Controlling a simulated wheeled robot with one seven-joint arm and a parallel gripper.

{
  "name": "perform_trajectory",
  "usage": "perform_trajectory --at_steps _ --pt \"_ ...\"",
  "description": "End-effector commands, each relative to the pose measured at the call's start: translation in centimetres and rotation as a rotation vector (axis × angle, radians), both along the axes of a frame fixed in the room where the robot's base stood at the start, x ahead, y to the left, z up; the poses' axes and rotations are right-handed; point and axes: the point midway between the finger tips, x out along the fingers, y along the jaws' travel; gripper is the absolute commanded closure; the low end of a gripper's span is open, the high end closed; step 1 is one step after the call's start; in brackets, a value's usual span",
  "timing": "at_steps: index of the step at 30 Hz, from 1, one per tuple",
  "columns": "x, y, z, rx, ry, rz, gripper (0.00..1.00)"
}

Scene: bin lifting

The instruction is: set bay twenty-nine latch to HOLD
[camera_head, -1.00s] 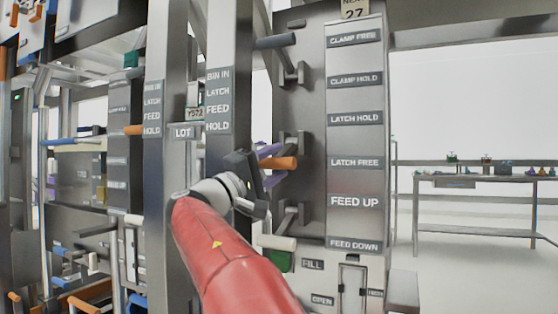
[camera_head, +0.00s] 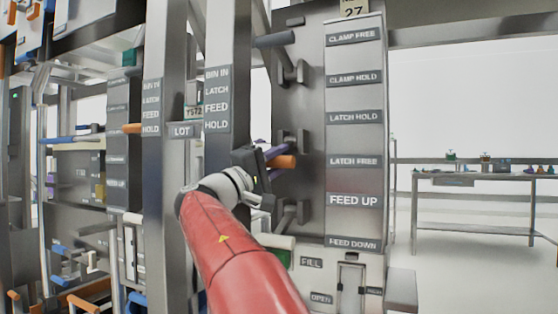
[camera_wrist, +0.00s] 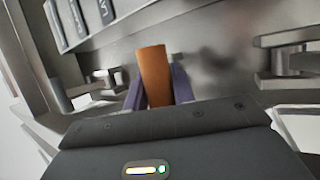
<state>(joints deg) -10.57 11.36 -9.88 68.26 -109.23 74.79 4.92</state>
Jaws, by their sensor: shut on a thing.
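An orange latch handle (camera_head: 286,161) sticks out from the grey panel, level with the LATCH FREE label (camera_head: 354,161). The LATCH HOLD label (camera_head: 354,118) is above that. My gripper (camera_head: 273,158), with purple fingers, is shut on the orange handle. In the wrist view the orange handle (camera_wrist: 153,72) stands between the two purple fingers of my gripper (camera_wrist: 158,88), one on each side. The handle's lower part is hidden behind the gripper body there.
A dark lever (camera_head: 275,40) sits higher on the panel, and a pale, green-based lever (camera_head: 275,242) lies below. A tag (camera_head: 354,8) above the panel reads 27. Grey posts (camera_head: 168,200) stand left; a bench (camera_head: 475,180) is far right.

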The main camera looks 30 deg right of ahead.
Motion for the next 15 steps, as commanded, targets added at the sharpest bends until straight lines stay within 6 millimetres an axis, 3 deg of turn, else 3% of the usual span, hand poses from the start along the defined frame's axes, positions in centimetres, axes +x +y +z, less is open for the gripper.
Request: perform_trajectory --at_steps 8,15 --pt "-0.1 0.2 0.9 0.039 0.029 0.003 1.00" --pt "-0.4 0.6 3.0 0.156 0.120 0.002 1.00"
